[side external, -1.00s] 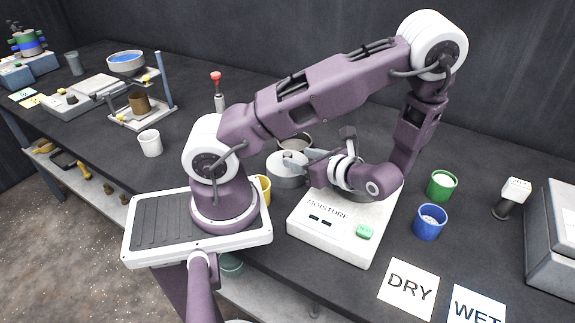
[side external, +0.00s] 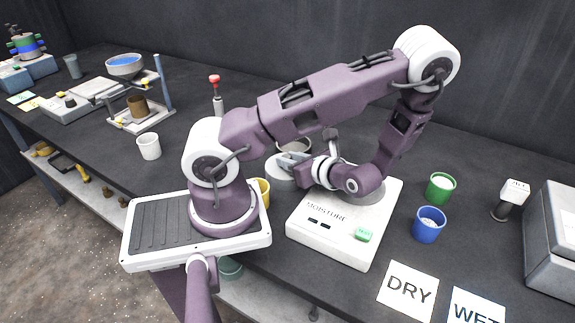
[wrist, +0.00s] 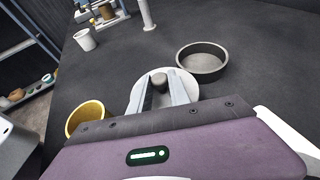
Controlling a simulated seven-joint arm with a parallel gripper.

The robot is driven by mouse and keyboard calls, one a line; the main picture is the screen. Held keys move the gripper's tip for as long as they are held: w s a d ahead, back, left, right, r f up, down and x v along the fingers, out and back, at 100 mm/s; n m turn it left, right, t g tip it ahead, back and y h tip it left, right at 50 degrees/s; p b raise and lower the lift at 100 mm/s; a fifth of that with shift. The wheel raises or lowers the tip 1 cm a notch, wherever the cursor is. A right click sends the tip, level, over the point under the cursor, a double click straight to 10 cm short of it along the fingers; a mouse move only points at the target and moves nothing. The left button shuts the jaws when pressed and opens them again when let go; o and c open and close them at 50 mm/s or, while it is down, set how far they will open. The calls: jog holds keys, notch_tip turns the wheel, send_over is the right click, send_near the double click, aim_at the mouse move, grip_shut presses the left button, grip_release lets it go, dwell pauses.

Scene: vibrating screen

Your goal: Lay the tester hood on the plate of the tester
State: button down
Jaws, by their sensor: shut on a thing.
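The tester hood (wrist: 138,94) is a round light-grey disc with a dark knob (wrist: 158,80) on top. In the wrist view my gripper (wrist: 163,80) has one finger on each side of this knob and is shut on it. In the side view the hood (side external: 280,174) is left of the tester, partly covered by my gripper (side external: 292,161); whether it touches the table is unclear. The tester (side external: 328,239) is a white box marked MOISTURE with a green button. Its round grey plate (side external: 371,196) is on top, partly hidden by my arm.
A dark-rimmed round pan (wrist: 203,62) is close behind the hood. A yellow cup (wrist: 86,118) stands near it. Green (side external: 440,188) and blue (side external: 429,225) cups stand right of the tester. DRY (side external: 408,290) and WET (side external: 474,307) cards lie in front.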

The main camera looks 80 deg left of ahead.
notch_tip(320, 180, up, 10)
jog(key=w+d+r+m+t, duration=0.1)
jog(key=w+d+m+t, duration=0.3)
jog(key=w, duration=0.3)
jog(key=w+d+r+m+t, duration=0.1)
jog(key=w+d+m+t, duration=0.1)
jog(key=w+m+t, duration=0.35)
jog(key=w+d+r+m+t+h, duration=0.3)
jog(key=w+d+m+t+h, duration=0.15)
jog(key=d, duration=0.45)
jog(key=w+d+r+m+t+h, duration=0.2)
jog(key=w+d+m+t+h, duration=0.3)
jog(key=d, duration=0.4)
jog(key=a+n+g+y, duration=0.4)
jog(key=a+n+y, duration=0.15)
jog(key=a, duration=0.55)
jog(key=s+f+n+g+y, duration=0.5)
jog(key=s+n+g, duration=0.3)
jog(key=n+g, duration=0.1)
jog(key=shift+a+f+g, duration=0.2)
jog(key=shift+f+g, duration=0.15)
jog(key=shift+g, duration=0.15)
